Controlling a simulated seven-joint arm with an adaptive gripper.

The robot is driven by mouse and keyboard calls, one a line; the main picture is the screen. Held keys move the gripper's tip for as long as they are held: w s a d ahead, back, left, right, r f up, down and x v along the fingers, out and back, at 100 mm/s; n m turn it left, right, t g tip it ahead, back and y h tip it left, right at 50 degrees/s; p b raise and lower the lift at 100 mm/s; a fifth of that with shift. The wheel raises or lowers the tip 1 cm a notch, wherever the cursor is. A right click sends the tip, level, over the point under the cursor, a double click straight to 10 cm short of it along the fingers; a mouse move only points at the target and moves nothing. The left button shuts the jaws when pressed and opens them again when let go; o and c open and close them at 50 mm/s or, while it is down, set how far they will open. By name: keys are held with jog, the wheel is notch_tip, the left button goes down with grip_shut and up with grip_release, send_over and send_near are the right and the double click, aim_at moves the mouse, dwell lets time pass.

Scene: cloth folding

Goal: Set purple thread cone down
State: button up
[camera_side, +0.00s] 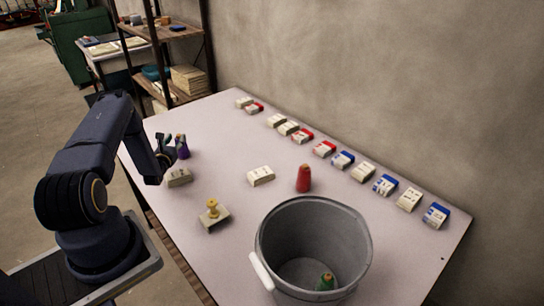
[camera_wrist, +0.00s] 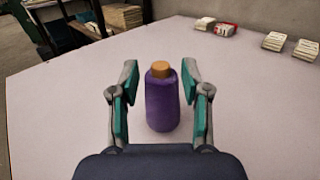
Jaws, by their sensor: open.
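The purple thread cone (camera_wrist: 162,103) stands upright on the table between the fingers of my gripper (camera_wrist: 160,100) in the wrist view. Gaps show between both teal finger pads and the cone, so the gripper is open around it. In the side view the purple cone (camera_side: 182,147) is at the left part of the table, just beyond a small white block (camera_side: 179,177), partly hidden by my gripper (camera_side: 167,150). The cone has an orange-brown top.
A red cone (camera_side: 304,179) stands mid-table near a white block (camera_side: 260,176). A yellow spool (camera_side: 212,209) sits on another block. A grey bucket (camera_side: 266,250) holds a green cone (camera_side: 326,282). Several small boxes line the wall side (camera_side: 343,160). Table around the purple cone is mostly clear.

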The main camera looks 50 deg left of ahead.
jog(key=v, duration=0.8)
jog(key=w+d+r+m+t+h, duration=0.6)
jog(key=w+d+r+m+h, duration=0.7)
jog(key=w+d+r, duration=0.4)
jog(key=d+r+m+g+h, duration=0.2)
jog(key=d+r+m+h, duration=0.25)
jog(key=d, duration=0.35)
jog(key=d+r+m+g+h, duration=0.35)
jog(key=d+r+h, duration=0.2)
jog(key=d, duration=0.25)
jog(key=s+d+r+m+g, duration=0.4)
jog(key=s+d+m+g, duration=0.6)
jog(key=s+d+m, duration=0.4)
jog(key=s+a+r+m+t+y, duration=0.2)
jog(key=s+a+m+y, duration=0.2)
jog(key=s+m+y, duration=0.6)
jog(key=shift+s+r, duration=0.2)
jog(key=shift+s, duration=0.15)
